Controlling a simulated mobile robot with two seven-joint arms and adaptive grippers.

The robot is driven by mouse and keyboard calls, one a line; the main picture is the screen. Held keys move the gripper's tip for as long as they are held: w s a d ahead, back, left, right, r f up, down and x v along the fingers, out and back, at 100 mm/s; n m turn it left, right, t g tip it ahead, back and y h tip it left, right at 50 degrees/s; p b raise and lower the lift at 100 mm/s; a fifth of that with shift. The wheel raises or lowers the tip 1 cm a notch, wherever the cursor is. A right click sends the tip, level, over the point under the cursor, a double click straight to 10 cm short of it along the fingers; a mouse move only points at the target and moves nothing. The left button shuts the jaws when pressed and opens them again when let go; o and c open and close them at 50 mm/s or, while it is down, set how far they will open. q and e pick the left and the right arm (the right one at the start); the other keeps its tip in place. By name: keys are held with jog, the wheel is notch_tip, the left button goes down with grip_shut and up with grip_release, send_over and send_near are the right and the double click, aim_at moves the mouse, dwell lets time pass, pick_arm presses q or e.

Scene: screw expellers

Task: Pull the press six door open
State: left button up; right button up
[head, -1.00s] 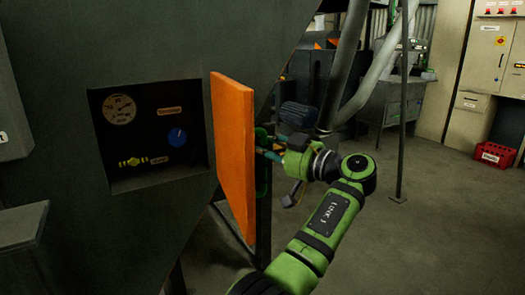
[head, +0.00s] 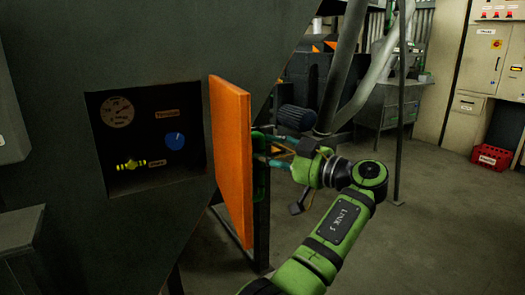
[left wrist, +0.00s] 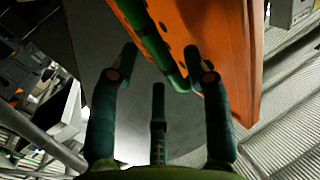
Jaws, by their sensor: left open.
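The orange press door (head: 231,160) stands swung out at the right side of a recessed panel (head: 148,140) with a gauge, a blue knob and a yellow valve. The door's green bar handle (head: 261,182) is on its right-hand face, partly hidden by the door edge. My left gripper (head: 270,148) is open beside that face, near the handle. In the left wrist view, the spread fingers (left wrist: 160,72) point towards the orange door (left wrist: 222,50), and the green handle (left wrist: 148,38) passes between and beyond the fingertips. I cannot tell whether any finger touches it. My right gripper is out of view.
The dark sloped press body (head: 60,100) fills the left. A red crate (head: 490,158) lies at the far right.

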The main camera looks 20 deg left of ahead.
pick_arm(q)
jog(key=shift+v, duration=2.5)
